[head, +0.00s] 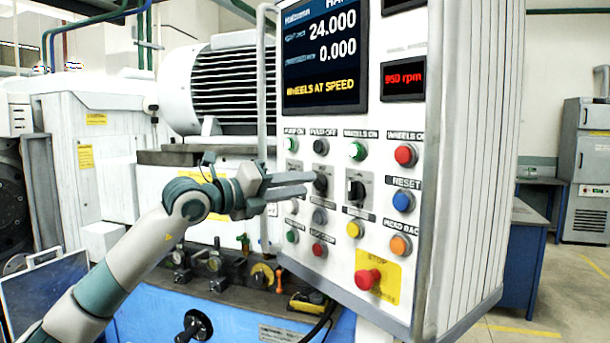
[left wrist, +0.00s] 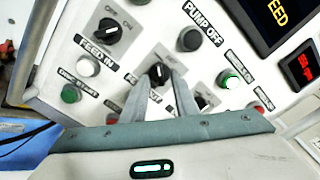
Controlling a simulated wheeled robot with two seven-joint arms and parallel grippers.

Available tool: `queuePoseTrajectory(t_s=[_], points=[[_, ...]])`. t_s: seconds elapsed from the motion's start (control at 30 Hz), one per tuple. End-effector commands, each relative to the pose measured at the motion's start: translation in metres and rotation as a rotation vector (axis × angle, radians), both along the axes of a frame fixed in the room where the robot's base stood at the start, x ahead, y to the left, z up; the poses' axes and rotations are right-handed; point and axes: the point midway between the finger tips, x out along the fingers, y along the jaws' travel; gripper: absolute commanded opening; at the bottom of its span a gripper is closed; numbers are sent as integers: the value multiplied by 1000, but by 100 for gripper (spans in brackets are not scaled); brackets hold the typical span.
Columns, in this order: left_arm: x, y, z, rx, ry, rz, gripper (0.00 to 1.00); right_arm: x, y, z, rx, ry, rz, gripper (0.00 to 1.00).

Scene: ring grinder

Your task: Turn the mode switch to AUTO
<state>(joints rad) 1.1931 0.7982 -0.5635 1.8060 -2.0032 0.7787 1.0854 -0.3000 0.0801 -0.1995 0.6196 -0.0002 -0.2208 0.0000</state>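The grey control panel (head: 340,240) carries several buttons and black rotary switches. One black switch (head: 320,183) sits below the PUMP OFF button; the left wrist view shows it as the knob (left wrist: 160,73) between my fingers. Its label is partly covered and I cannot read its position for certain. My left gripper (head: 308,184) points at this switch from the left. In the left wrist view its two fingers (left wrist: 158,84) are apart, one on each side of the knob; contact cannot be told. My right gripper is not in view.
Another switch (head: 356,190) is close on the right, and a third (left wrist: 107,30) shows in the left wrist view. Buttons surround them, including PUMP OFF (left wrist: 188,38). A red stop button (head: 368,279) is lower down. The display (head: 325,55) is above. A vertical handrail (head: 266,90) runs along the panel's left edge.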

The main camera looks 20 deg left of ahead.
Motion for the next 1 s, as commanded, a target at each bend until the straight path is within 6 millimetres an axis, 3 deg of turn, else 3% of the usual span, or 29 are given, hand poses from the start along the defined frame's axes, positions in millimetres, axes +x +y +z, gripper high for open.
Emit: queuePoseTrajectory(t_s=[0.2,0.53,0.57,0.67,1.0], points=[[14,-10,1,-1,1,0,27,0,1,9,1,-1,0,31],[16,-11,0,0,0,1,27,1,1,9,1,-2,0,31],[16,-11,0,0,0,1,25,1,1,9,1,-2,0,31],[16,-11,0,0,0,1,1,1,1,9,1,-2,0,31],[16,-11,-1,9,-6,1,0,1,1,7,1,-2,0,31]])
